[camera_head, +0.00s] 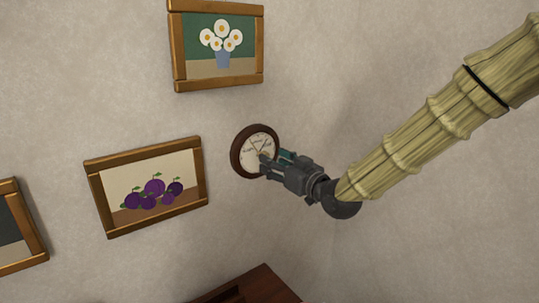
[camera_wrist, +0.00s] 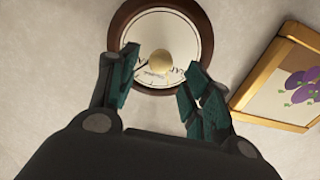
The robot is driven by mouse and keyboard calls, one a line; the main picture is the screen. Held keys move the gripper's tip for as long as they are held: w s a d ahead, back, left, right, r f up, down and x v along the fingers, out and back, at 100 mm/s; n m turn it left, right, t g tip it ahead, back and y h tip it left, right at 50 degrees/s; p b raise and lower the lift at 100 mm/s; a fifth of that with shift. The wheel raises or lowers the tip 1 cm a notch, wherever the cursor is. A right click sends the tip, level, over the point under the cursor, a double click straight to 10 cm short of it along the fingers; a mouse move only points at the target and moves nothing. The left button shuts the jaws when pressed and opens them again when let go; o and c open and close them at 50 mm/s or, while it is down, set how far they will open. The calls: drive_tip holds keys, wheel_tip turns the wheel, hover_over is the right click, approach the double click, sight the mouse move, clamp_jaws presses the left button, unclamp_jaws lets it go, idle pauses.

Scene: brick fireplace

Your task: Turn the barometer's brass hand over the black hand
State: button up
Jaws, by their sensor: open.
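The barometer (camera_head: 245,156) is a round dial with a dark wooden rim and a pale face, hung on the wall in the middle of the head view. It also shows at the top of the wrist view (camera_wrist: 188,38). A round brass knob (camera_wrist: 159,61) stands at the dial's middle. My gripper (camera_head: 268,163) is in front of the lower right of the dial. In the wrist view its two teal-padded fingers (camera_wrist: 160,78) are open, one on each side below the knob, with nothing between them. The hands are thin, and I cannot tell brass from black.
A framed plum picture (camera_head: 150,187) hangs left of the barometer, and a framed daisy picture (camera_head: 218,45) hangs above it. Another frame (camera_head: 20,228) is at the left edge. A brown wooden furniture top (camera_head: 262,287) is below. The wall right of the barometer is bare.

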drive_tip(key=x, duration=0.3)
drive_tip(key=shift+w+p, duration=0.1)
drive_tip(key=shift+p, duration=0.3)
drive_tip(key=shift+c, duration=0.5)
drive_tip(key=c, duration=0.9)
